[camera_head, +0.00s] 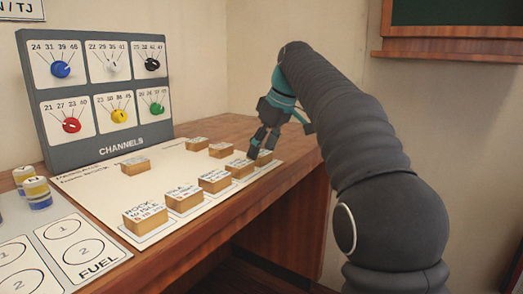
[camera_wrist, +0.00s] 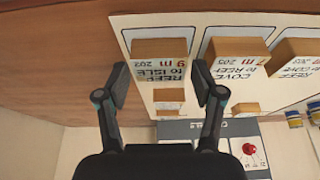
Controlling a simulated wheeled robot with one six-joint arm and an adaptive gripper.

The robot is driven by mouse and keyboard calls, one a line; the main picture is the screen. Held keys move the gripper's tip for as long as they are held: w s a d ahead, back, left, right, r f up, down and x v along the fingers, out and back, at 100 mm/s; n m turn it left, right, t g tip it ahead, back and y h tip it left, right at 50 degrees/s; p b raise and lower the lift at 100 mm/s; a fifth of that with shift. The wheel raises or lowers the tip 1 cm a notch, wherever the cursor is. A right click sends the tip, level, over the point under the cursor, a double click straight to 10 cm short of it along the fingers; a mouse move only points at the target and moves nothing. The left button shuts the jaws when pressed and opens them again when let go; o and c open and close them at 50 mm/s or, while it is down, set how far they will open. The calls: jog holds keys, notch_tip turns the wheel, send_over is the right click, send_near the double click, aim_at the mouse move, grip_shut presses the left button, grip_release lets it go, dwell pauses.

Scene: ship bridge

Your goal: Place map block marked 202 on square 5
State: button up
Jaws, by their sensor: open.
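The map block marked 202 (camera_wrist: 160,65), a wooden block with a white label reading "REEF to ISLE 9 m", appears upside down in the wrist view. In the head view, it is the block (camera_head: 265,158) at the right end of the near row, partly hidden by my gripper. My gripper (camera_head: 264,147) is just above this block, pointing down. In the wrist view, my gripper (camera_wrist: 163,82) is open and empty, its two fingers apart on either side of the block's far edge. I cannot make out the number 5 on any square of the white chart sheet (camera_head: 107,202).
Other near-row blocks include one marked 205 (camera_wrist: 235,60) beside 202 and the front block (camera_head: 146,217). Several blocks, including one (camera_head: 135,165), lie farther back. The channels panel (camera_head: 105,120) stands behind. Cylinders (camera_head: 37,193) and a fuel card (camera_head: 78,245) are left.

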jog(key=shift+s+p+v, duration=0.25)
jog(key=shift+p+v, duration=1.05)
jog(key=shift+v, duration=4.25)
jog(key=s+d+f+m, duration=0.2)
jog(key=s+m, duration=0.1)
jog(key=s, duration=0.3)
jog(key=s+d+f+m+t+h, duration=0.1)
jog(key=s+d+f+m, duration=0.1)
jog(key=s+f, duration=1)
jog(key=s+d+f+m+t+h, duration=0.1)
jog(key=s+f+m, duration=0.4)
jog(key=s+f, duration=0.8)
notch_tip(320, 180, down, 2)
jog(key=shift+d+f+t+h, duration=0.1)
jog(key=shift+d+t+h, duration=0.3)
jog(key=shift+d+h, duration=0.55)
jog(key=shift+s+d, duration=0.1)
jog(key=shift+d, duration=0.05)
